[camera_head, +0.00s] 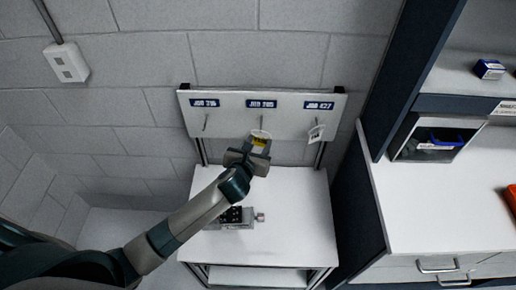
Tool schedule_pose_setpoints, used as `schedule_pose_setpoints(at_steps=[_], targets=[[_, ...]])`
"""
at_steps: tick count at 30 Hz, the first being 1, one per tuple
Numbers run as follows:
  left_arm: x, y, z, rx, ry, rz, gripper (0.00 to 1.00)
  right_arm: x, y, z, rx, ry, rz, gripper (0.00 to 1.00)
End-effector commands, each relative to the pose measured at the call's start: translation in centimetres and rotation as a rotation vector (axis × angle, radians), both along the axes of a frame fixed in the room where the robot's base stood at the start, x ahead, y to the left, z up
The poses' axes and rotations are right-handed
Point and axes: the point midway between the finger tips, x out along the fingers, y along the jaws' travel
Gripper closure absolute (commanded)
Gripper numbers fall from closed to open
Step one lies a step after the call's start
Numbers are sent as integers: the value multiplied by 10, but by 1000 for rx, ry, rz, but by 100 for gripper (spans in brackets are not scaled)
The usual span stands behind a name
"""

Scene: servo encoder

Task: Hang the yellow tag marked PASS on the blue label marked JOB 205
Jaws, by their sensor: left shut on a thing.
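The blue label that appears to read JOB 205 (261,103) is the middle one of three on a white board (228,119). A thin hook sticks out below it. My left gripper (257,153) is just below that hook and shut on the yellow tag (259,142). The tag's pale top end is close to the hook; I cannot tell whether it is around the hook or only in front of it. The word on the tag is too small to read. My right gripper is not in view.
Blue labels also sit at the left (205,102) and right (319,105), each above a hook. A white tag (316,133) hangs at the right hook. A metal device (247,218) lies on the white table (294,235) below. A dark cabinet (362,205) stands at the right.

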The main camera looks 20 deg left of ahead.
Motion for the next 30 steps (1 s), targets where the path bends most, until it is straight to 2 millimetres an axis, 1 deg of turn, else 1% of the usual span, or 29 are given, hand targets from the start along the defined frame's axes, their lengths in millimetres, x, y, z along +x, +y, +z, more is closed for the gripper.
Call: schedule_pose_setpoints(at_steps=[1, 14, 22, 30], targets=[[3, 1, -1, 0, -2, 1, 78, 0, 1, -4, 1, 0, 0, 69], [23, 7, -3, 0, -1, 1, 78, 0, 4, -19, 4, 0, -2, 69], [33, 10, -6, 2, 0, 0, 78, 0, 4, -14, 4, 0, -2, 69], [36, 11, -9, 1, -1, 1, 78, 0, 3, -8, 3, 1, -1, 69]])
